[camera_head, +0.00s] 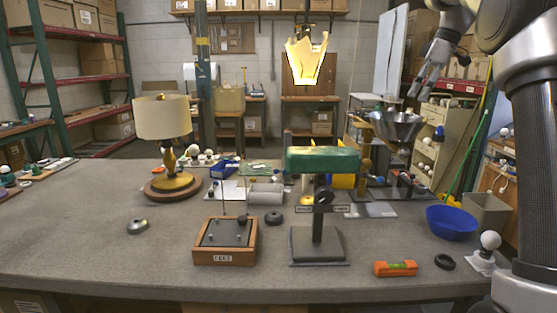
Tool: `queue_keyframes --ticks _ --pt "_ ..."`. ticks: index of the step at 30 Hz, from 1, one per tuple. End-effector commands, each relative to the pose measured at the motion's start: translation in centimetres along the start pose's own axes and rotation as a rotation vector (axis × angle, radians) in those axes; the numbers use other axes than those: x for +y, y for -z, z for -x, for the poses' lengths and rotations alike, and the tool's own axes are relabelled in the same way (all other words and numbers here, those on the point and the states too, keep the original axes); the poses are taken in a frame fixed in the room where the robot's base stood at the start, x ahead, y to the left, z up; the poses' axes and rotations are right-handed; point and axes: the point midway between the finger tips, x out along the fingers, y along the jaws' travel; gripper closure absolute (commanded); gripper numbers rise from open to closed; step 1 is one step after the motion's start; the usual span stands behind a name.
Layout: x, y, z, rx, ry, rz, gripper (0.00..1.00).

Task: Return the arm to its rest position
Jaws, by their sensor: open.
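My gripper (418,95) is raised at the upper right, above the right side of the workbench, with its fingers pointing down and to the left. It is open, with nothing visible between the fingers. It is in front of the shelves and just above a silvery funnel-shaped shade (396,128); I cannot tell how near they are in depth. My arm comes in from the right edge and covers part of the background. The workbench (160,262) spans the lower view.
A lamp with a beige shade (161,117) stands at left. A green-shaded desk lamp (322,160) and a wooden test box (225,241) stand mid-bench. A lit shade (306,60) hangs above. A blue bowl (452,222), orange level (395,268) and white bulb (490,241) are at right.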

Motion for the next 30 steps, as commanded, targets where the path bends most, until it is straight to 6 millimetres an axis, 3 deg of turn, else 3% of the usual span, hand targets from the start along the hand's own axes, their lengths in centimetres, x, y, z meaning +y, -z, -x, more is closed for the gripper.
queue_keyframes --ticks 5,9,14,18,24,30 --pt "-5.9 -1.0 1.1 -0.025 -0.060 -0.179 0.40" --pt "-12.7 -3.4 0.8 -0.038 -0.135 -0.378 0.40" --pt "-20.5 -7.8 -1.5 -0.032 -0.228 -0.599 0.40" --pt "-26.6 -12.5 -5.2 -0.006 -0.305 -0.770 0.40" --pt "-32.0 -17.8 -10.3 0.042 -0.377 -0.934 0.40" --pt "-33.5 -19.7 -12.3 0.063 -0.399 -0.991 0.40"
